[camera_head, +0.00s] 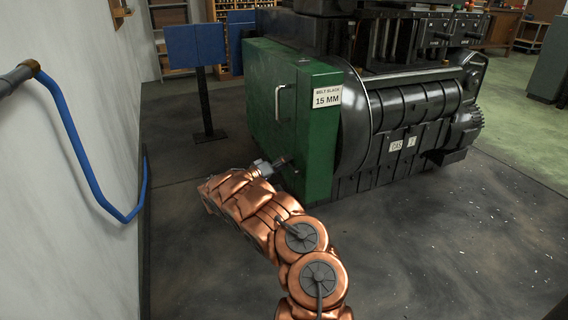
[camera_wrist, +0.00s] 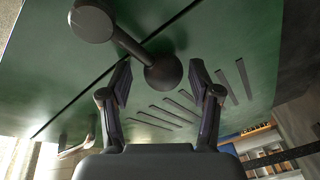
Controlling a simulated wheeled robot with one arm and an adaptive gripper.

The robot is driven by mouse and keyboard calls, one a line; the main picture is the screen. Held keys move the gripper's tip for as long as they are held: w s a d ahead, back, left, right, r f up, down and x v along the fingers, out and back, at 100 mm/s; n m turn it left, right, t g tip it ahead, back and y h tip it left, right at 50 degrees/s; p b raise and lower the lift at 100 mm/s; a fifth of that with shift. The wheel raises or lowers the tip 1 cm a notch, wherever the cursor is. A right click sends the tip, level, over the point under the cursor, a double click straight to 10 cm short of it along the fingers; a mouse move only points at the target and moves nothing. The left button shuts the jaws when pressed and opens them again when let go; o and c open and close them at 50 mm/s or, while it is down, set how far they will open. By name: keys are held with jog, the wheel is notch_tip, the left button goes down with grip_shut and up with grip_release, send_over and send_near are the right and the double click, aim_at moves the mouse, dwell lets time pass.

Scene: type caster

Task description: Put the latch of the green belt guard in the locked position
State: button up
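The green belt guard (camera_head: 292,120) is a box-shaped cover on the near end of the black machine; its panel fills much of the wrist view (camera_wrist: 230,35). The latch (camera_wrist: 130,43) is a dark lever with a round end between my fingers and a larger round knob at the upper left, lying slantwise across the panel. My gripper (camera_wrist: 160,70) is open, its two fingers on either side of the latch's lower round end; I cannot tell whether they touch it. In the head view my gripper (camera_head: 276,165) is close to the guard's face, and the latch is too small to make out clearly.
A pale handle (camera_head: 279,101) is on the guard's face above my gripper. A blue panel on a stand (camera_head: 196,48) is behind left. A white wall with a blue pipe (camera_head: 80,150) runs along the left. The floor at right front is clear.

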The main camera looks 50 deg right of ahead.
jog(key=shift+w, duration=0.15)
jog(key=v, duration=1.2)
dwell(0.5)
jog(key=s+a+r+g+y+p, duration=0.1)
jog(key=s+a+r+y+p, duration=0.15)
jog(key=s+r+p, duration=0.75)
jog(key=s+a+r+g+y+p, duration=0.15)
jog(key=a+r+p, duration=0.3)
jog(key=r, duration=1.15)
jog(key=s+a+r+g+y+p, duration=0.2)
jog(key=s+r+p, duration=0.55)
jog(key=r, duration=0.55)
jog(key=s+a+r+n+t+y+p, duration=0.2)
jog(key=s+a+r+p, duration=0.4)
jog(key=a+p, duration=0.3)
jog(key=s+a+r+n+t+y+p, duration=0.2)
jog(key=s+a+r+n+y+p, duration=0.2)
jog(key=a, duration=1.2)
jog(key=s+a+r+n+t+y+p, duration=0.2)
jog(key=s+a+r+y+p, duration=0.3)
jog(key=a+r+p, duration=0.5)
jog(key=s+a+n+p, duration=0.1)
jog(key=s+a+p, duration=0.1)
jog(key=p, duration=0.3)
jog(key=shift+s+a+n+t+y, duration=0.25)
jog(key=shift+s+n+t+y, duration=0.05)
jog(key=shift+n+t, duration=0.1)
